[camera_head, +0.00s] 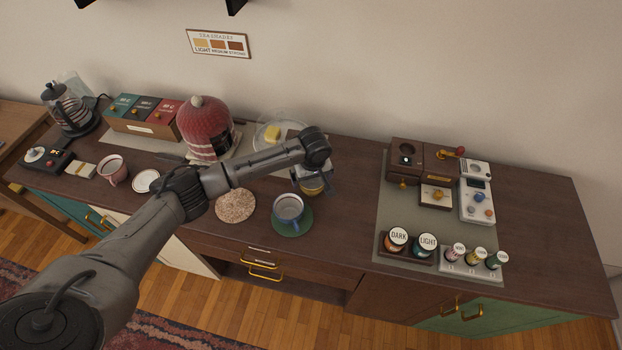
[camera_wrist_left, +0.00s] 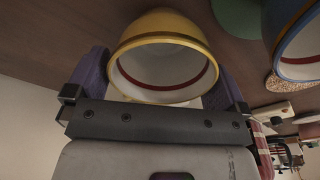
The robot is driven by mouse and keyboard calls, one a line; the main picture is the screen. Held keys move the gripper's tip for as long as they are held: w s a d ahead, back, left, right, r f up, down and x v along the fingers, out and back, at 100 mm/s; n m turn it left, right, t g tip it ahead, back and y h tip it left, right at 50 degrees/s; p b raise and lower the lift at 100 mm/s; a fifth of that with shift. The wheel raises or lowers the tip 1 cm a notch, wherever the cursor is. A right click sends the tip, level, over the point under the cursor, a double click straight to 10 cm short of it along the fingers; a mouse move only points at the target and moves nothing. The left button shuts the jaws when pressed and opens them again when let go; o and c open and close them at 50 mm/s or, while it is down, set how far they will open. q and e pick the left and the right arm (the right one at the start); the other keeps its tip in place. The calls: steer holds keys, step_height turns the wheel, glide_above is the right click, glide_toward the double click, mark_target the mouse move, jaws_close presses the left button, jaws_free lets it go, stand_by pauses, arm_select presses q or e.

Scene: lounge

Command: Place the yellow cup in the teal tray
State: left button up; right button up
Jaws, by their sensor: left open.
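The yellow cup (camera_wrist_left: 165,27) fills the top of the left wrist view, its white inside and dark red inner band facing the camera. It stands between the two purple fingers of my open left gripper (camera_wrist_left: 157,80). In the head view my left gripper (camera_head: 312,176) is low over the middle of the counter and hides most of the yellow cup (camera_head: 313,190). A blue-rimmed cup (camera_head: 289,208) stands close by on a round dark green tray or mat (camera_head: 301,230), the nearest match to the teal tray. My right gripper is out of view.
A speckled round mat (camera_head: 236,205) lies left of the blue-rimmed cup. A butter dish (camera_head: 272,134) and a red knitted cosy (camera_head: 206,128) stand behind my arm. A grinder set and jars stand on a grey mat (camera_head: 384,222) at right. A pink mug (camera_head: 112,170) stands at left.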

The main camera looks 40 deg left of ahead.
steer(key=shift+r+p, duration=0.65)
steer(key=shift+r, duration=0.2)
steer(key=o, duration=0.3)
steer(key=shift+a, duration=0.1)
arm_select(q)
step_height(320, 180, up, 10)
steer(key=d, duration=0.1)
steer(key=shift+s+r, duration=0.15)
steer(key=shift+s, duration=0.15)
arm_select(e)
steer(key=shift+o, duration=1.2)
